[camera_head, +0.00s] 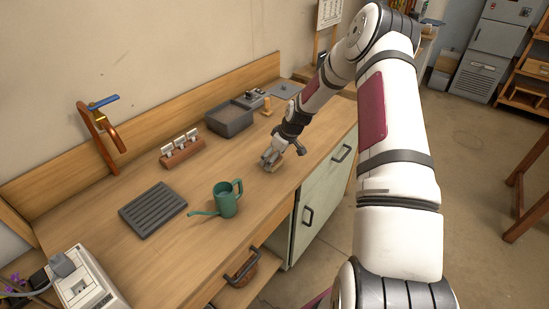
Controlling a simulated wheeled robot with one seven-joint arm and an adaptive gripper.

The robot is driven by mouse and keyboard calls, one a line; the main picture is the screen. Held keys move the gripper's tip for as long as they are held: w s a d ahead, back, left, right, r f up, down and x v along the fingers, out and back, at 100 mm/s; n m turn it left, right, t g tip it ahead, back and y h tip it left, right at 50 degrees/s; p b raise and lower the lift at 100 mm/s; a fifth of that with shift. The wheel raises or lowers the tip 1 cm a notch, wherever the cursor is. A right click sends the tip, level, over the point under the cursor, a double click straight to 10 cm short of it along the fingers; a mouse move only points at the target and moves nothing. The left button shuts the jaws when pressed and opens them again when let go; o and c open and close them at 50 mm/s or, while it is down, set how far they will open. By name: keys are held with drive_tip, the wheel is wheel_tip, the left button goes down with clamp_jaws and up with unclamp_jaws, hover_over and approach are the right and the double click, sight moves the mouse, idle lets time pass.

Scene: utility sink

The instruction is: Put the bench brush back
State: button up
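My gripper (271,160) is low over the right part of the wooden counter, near its front edge. A small tan piece (276,168) shows at its fingertips; it may be part of the bench brush, but it is too small and covered to be sure. I cannot tell whether the fingers are closed on it or only beside it. A small upright tan peg-like thing (267,106) stands farther back, beside the grey tray (229,122). No other brush can be made out.
A green watering can (227,202) stands left of my gripper, near the front edge. A dark slatted mat (153,210), a wooden rack (183,152) with white-topped items, a copper faucet (105,145) and a white device (88,286) lie farther left. Bare counter surrounds my gripper.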

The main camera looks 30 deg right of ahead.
drive_tip(key=v, duration=1.1)
drive_tip(key=s+a+r+h, duration=0.1)
drive_tip(key=s+a+r, duration=0.35)
drive_tip(key=r, duration=0.25)
drive_tip(key=s+a+r+m+h, duration=0.1)
drive_tip(key=s+a+r, duration=0.2)
drive_tip(key=a+r, duration=0.3)
drive_tip(key=s+a+r+h, duration=0.1)
drive_tip(key=s+a+r, duration=0.25)
drive_tip(key=r, duration=0.45)
drive_tip(key=s+a+r+m, duration=0.1)
drive_tip(key=s+a+r, duration=0.1)
drive_tip(key=s, duration=0.5)
drive_tip(key=s+a+r+m+y, duration=0.1)
drive_tip(key=s+a+r, duration=0.2)
drive_tip(key=s, duration=0.3)
drive_tip(key=s+a+r+m+t, duration=0.1)
drive_tip(key=s+a+r, duration=0.1)
drive_tip(key=s+a, duration=0.2)
drive_tip(key=s, duration=0.3)
drive_tip(key=shift+s+a+r, duration=0.2)
drive_tip(key=shift+s+r, duration=0.05)
drive_tip(key=shift+s, duration=0.05)
